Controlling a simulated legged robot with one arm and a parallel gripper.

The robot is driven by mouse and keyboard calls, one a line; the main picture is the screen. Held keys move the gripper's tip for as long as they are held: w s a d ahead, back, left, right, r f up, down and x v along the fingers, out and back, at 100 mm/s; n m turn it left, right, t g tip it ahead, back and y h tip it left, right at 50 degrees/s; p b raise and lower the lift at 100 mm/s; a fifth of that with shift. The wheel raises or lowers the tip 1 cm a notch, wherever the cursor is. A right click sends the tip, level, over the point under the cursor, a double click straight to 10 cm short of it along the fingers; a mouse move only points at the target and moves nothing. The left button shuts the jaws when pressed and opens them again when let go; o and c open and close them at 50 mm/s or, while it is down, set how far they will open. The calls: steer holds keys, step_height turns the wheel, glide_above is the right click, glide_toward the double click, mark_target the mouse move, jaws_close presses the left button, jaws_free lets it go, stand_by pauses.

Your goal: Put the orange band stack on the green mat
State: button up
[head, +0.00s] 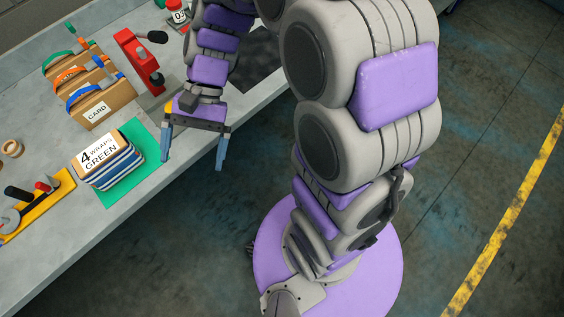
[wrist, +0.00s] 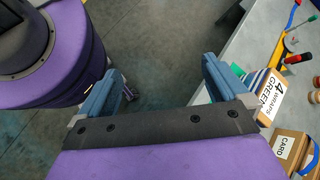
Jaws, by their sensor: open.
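The orange band (head: 67,76) runs around a brown cardboard stack in the group at the back left of the bench in the head view, between a green band (head: 58,59) and a blue band (head: 84,93). The green mat (head: 140,132) lies nearer the bench edge; a bit of it shows in the wrist view (wrist: 237,70). A blue-and-white layered stack (head: 118,169) with a "4 WRAPS GREEN" card sits on it. My gripper (head: 193,163) is open and empty, with its fingers pointing down by the bench's front edge, right of the mat.
A red clamp-like tool (head: 138,60) stands behind the mat. A dark pad (head: 262,58) lies behind my arm. Open floor lies right of the bench.

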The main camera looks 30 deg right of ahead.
steer(key=s+d+r+n+t+h, duration=0.1)
steer(key=s+d+n+t+h, duration=0.3)
steer(key=s+d, duration=0.9)
steer(key=shift+d+n+h, duration=0.5)
steer(key=shift+d+h, duration=0.75)
steer(key=shift+h, duration=0.45)
steer(key=shift+s, duration=0.1)
